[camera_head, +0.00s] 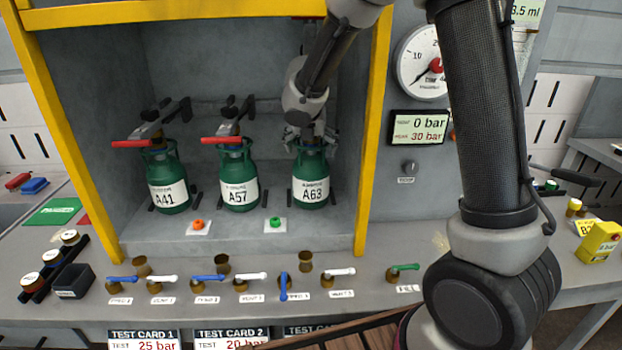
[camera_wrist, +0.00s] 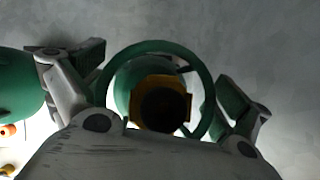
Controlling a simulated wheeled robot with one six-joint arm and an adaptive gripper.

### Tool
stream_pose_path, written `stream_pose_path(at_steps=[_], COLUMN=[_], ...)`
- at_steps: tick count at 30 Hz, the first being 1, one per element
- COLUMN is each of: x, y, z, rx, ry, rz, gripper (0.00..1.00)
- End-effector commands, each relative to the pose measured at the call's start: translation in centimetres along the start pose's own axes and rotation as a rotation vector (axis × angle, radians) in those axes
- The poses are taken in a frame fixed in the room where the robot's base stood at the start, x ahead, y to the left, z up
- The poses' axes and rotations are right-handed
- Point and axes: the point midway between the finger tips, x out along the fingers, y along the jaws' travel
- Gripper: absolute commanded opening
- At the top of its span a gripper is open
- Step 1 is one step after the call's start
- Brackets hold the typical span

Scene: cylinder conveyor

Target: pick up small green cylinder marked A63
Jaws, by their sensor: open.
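The small green cylinder marked A63 (camera_head: 311,180) stands upright in the grey bay, rightmost of three. In the wrist view its round green collar (camera_wrist: 205,75) and brass valve top (camera_wrist: 187,104) show between the fingers. My gripper (camera_head: 308,140) is over its top from above. The gripper is open in the wrist view (camera_wrist: 160,95), with one finger on each side of the collar. I cannot tell whether either finger touches it. The valve's centre is dark, and the cylinder's lower body is hidden in the wrist view.
Green cylinders A57 (camera_head: 239,180) and A41 (camera_head: 167,183) stand to the left, each under a clamp with a red handle. The yellow frame post (camera_head: 374,130) is close on the right. Several coloured valve levers line the bench front (camera_head: 330,315).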

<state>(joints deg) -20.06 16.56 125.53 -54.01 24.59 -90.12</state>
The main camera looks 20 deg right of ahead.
Motion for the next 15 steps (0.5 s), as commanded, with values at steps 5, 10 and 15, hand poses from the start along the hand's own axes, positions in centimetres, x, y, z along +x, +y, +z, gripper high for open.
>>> stream_pose_path(at_steps=[5,10,15], x=[0.69,0.65,0.64], y=[-0.02,-0.01,-0.01], z=[0.03,0.02,0.02], rx=[0.001,0.001,0.001], ry=[0.0,0.0,0.0], rz=[0.0,0.001,0.0], gripper=[1.0,0.93,0.62])
